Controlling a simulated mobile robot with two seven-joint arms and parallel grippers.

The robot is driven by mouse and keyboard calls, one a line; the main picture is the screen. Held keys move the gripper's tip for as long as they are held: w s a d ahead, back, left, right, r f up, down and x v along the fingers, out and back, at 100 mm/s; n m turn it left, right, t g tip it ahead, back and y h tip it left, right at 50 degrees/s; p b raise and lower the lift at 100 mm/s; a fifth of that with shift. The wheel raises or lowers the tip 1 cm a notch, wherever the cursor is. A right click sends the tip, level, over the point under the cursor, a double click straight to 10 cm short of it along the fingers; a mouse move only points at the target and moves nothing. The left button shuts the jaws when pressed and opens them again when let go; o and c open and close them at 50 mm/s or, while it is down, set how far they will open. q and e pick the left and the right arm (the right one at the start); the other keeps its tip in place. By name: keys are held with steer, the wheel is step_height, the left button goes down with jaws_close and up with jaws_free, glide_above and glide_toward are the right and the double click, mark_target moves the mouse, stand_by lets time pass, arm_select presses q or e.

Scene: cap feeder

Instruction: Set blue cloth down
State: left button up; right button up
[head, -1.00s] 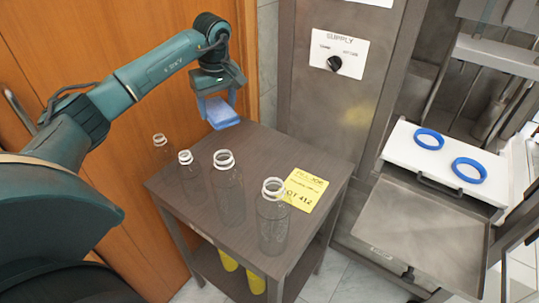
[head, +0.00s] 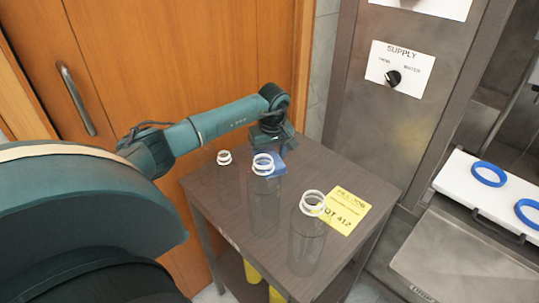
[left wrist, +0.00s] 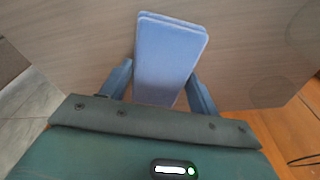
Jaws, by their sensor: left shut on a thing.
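The blue cloth (head: 279,151) is a folded pad at the back of the dark cart top (head: 340,170), partly hidden behind a clear bottle. In the left wrist view the cloth (left wrist: 172,50) fills the space between both fingers and sticks out beyond them, over the wood-grain top. My left gripper (head: 272,143) is shut on the cloth, low over the cart's back edge area. I cannot tell whether the cloth touches the top. My right gripper is in neither view.
Clear bottles with white necks stand close by: one at left (head: 225,185), one before the cloth (head: 263,205), one at front (head: 308,240). A yellow label (head: 346,211) lies at right. The SUPPLY panel (head: 398,70) stands behind. Bare top lies right of the cloth.

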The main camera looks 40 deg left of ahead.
arm_select(q)
steer(key=shift+f, duration=0.2)
steer(key=o, duration=0.9)
steer(key=shift+r, duration=0.1)
steer(key=shift+r, duration=0.15)
steer(key=r, duration=0.4)
steer(key=d+r, duration=0.1)
steer(key=r, duration=0.7)
steer(key=shift+s+d, duration=0.25)
steer(key=shift+s, duration=0.15)
steer(key=shift+f, duration=0.1)
